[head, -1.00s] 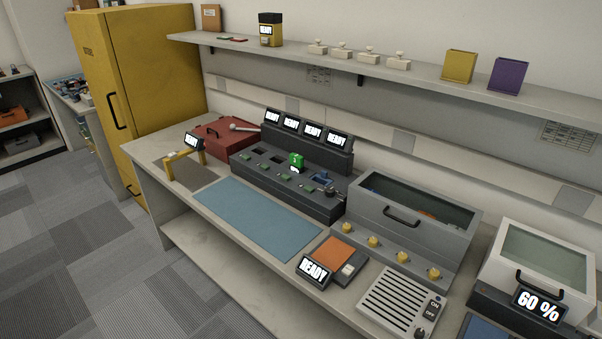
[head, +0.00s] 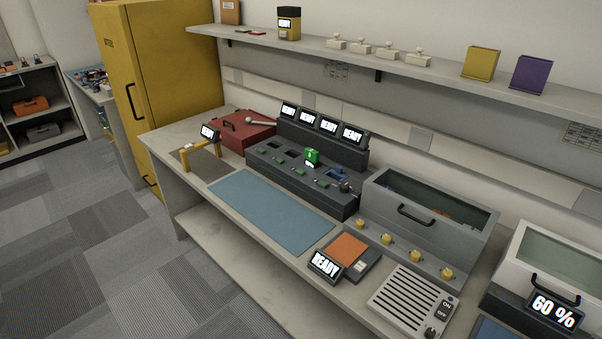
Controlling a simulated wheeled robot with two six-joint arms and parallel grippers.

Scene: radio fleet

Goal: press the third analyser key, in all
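A dark grey bench unit (head: 330,197) stands at the back of the worktop, with a row of several screens (head: 328,125) reading READY. Its sloped face has several bays and small green keys along the front; one key (head: 295,174) shows near the middle. Neither of my grippers is in view.
A blue mat (head: 272,212) lies in front of the unit. A red case (head: 247,130) is at its left. A grey lidded box (head: 425,212) with yellow knobs (head: 387,239) is at its right. An orange-topped pad (head: 350,248) and a vented panel (head: 405,297) lie nearer. A shelf (head: 420,68) runs above.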

